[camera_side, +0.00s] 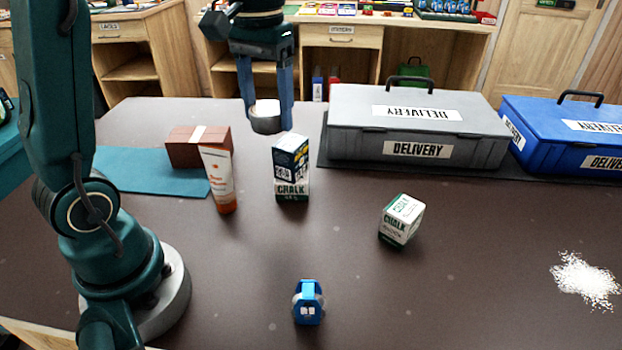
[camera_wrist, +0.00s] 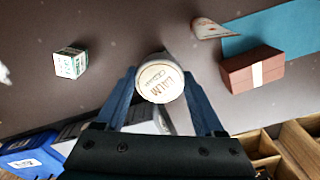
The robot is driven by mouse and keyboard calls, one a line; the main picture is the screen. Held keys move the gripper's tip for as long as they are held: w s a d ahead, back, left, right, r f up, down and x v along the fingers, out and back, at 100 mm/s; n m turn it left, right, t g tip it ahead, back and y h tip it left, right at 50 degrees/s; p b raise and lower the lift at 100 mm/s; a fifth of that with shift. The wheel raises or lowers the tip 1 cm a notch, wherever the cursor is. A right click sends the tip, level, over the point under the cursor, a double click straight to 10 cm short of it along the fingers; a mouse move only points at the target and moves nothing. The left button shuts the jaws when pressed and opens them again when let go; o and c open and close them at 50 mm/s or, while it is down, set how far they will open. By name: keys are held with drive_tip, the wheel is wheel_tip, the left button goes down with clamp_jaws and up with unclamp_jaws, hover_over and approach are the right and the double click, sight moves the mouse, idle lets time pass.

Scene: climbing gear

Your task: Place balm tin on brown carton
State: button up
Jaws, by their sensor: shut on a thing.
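The balm tin (camera_side: 266,117) is a round grey tin with a pale lid, and its lettered lid faces the camera in the wrist view (camera_wrist: 160,82). My gripper (camera_side: 267,118) is shut on the tin, one blue finger on each side, and holds it above the table. The brown carton (camera_side: 184,151) has a pale band over its top and stands on the teal mat, left of the tin in the side view. It also shows at the right in the wrist view (camera_wrist: 238,79). Nothing rests on the carton.
An orange and white tube (camera_side: 219,180) stands in front of the carton. A tall chalk box (camera_side: 291,168) is below and right of my gripper. A smaller chalk box (camera_side: 401,220), a blue item (camera_side: 308,302) and grey (camera_side: 345,145) and blue (camera_side: 514,140) delivery cases are also on the table.

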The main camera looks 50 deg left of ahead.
drive_tip(key=w+a+n, duration=0.1)
drive_tip(key=a+n, duration=0.7)
drive_tip(key=a, duration=0.4)
drive_tip(key=n, duration=0.6)
hover_over(198, 134)
wheel_tip(198, 134, down, 2)
drive_tip(key=shift+a+f, duration=0.1)
drive_tip(key=shift+f, duration=3.95)
drive_tip(key=shift+f, duration=0.1)
drive_tip(key=o, duration=1.4)
wheel_tip(198, 134, up, 12)
